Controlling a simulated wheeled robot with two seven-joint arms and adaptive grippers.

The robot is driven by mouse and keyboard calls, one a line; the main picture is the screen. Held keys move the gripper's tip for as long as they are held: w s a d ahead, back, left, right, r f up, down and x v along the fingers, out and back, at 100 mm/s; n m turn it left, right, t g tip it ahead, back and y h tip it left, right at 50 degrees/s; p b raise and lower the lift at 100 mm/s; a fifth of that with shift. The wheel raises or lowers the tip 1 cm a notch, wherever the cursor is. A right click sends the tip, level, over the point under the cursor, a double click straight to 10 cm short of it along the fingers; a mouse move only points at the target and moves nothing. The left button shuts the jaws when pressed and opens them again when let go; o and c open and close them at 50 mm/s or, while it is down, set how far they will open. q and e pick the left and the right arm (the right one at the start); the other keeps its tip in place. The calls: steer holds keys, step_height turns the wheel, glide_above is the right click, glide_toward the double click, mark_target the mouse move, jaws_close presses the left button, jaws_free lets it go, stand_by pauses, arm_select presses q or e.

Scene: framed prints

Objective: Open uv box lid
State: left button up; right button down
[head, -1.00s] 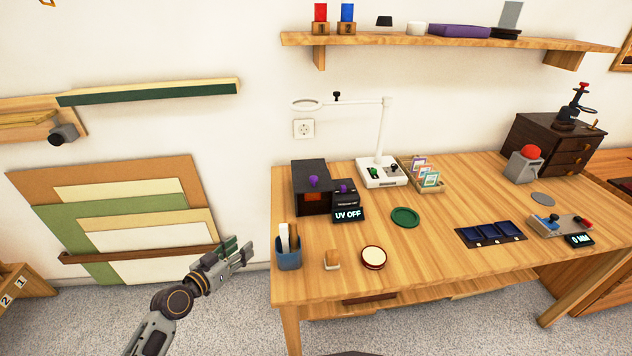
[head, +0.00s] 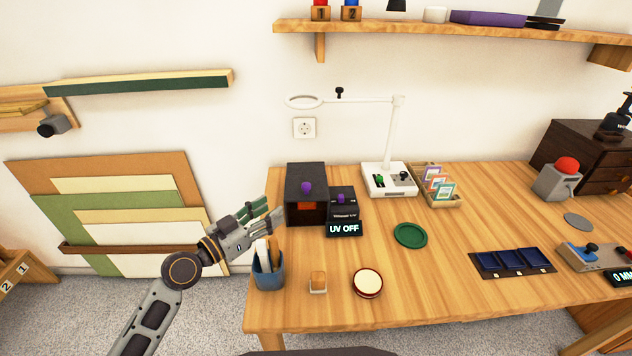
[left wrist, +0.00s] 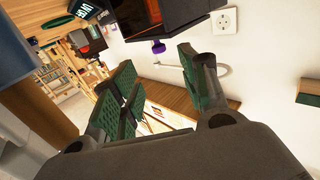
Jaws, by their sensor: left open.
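The UV box (head: 305,180) is a dark cube at the back left of the table, with a purple knob (head: 306,187) and an orange-red window on its front. Its lid looks shut. A black control unit (head: 342,200) with a "UV OFF" display (head: 344,229) stands just right of it. My left gripper (head: 268,212) is open and empty, just left of the box and apart from it. In the left wrist view, the purple knob (left wrist: 158,46) shows above and between the green-padded fingers (left wrist: 165,88). My right gripper is not in view.
A blue pen cup (head: 267,272) stands just below my left gripper at the table's left edge. A small wooden block (head: 318,282), a round cream-topped pad (head: 367,283) and a green disc (head: 410,235) lie in front. A white magnifier lamp (head: 388,178) stands behind right.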

mark_target(303, 188)
arm_select(q)
steer(key=shift+w+d+r, duration=0.1)
steer(key=shift+d+r, duration=0.1)
steer(key=shift+d, duration=0.05)
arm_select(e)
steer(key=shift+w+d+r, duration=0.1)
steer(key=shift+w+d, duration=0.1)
arm_select(q)
steer(key=shift+w+d, duration=0.1)
steer(key=shift+p+x, duration=0.45)
steer(key=shift+x, duration=4)
steer(key=shift+w+d+r, duration=0.1)
steer(key=shift+w+d, duration=0.4)
steer(key=shift+x, duration=1.45)
steer(key=shift+w+d, duration=0.1)
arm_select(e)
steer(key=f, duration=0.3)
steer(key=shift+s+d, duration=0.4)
